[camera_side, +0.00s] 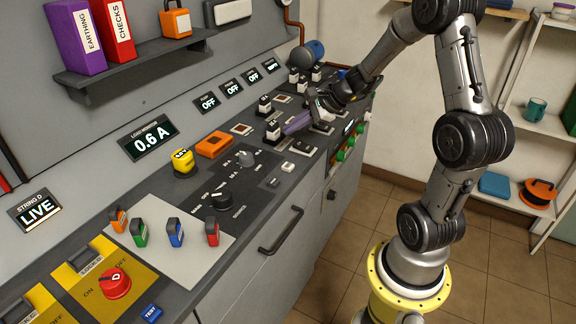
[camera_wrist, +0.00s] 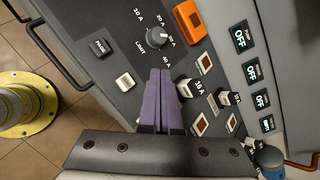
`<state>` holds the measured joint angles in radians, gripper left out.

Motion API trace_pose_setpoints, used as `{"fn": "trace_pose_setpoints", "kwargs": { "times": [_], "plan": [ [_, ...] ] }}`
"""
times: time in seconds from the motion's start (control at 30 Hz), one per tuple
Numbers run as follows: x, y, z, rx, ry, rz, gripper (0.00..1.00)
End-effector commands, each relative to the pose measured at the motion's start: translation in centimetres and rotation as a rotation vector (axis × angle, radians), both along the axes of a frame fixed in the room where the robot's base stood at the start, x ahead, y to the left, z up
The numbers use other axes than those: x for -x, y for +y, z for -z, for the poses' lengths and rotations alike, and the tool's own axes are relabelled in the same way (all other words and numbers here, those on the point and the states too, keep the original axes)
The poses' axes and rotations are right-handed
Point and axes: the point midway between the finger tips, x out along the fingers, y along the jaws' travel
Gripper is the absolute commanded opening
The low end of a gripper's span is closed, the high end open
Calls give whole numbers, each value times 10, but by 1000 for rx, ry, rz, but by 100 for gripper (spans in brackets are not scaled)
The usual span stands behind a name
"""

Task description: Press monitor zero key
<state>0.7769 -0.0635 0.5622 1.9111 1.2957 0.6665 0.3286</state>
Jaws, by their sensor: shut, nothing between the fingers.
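The load monitor display (camera_side: 149,137) reads 0.6 A on the back panel in the side view. A small white square key (camera_side: 288,167) sits on the console near the front edge. A white key also shows in the wrist view (camera_wrist: 124,82), left of my fingertips, beside a small dark label plate (camera_wrist: 100,47) whose text I cannot read surely. I cannot tell whether this is the zero key. My gripper (camera_side: 287,130) has purple fingers, shut and empty, over the console among the switches. The fingers also show in the wrist view (camera_wrist: 160,73), apart from the white key.
A limit knob (camera_wrist: 157,38) and an orange block (camera_wrist: 182,21) lie beyond my fingertips. Several upright black-and-white switches (camera_side: 264,106) stand around my gripper.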

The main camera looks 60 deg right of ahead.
Motion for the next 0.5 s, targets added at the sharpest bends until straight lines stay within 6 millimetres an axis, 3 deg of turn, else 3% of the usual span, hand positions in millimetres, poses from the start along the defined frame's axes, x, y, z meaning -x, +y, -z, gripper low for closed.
{"fn": "trace_pose_setpoints", "kwargs": {
  "times": [0.23,0.5],
  "plan": [
    [0,1,10,-1,1,-2,0],
    [0,1,44,-2,2,-1,0]
  ]
}}
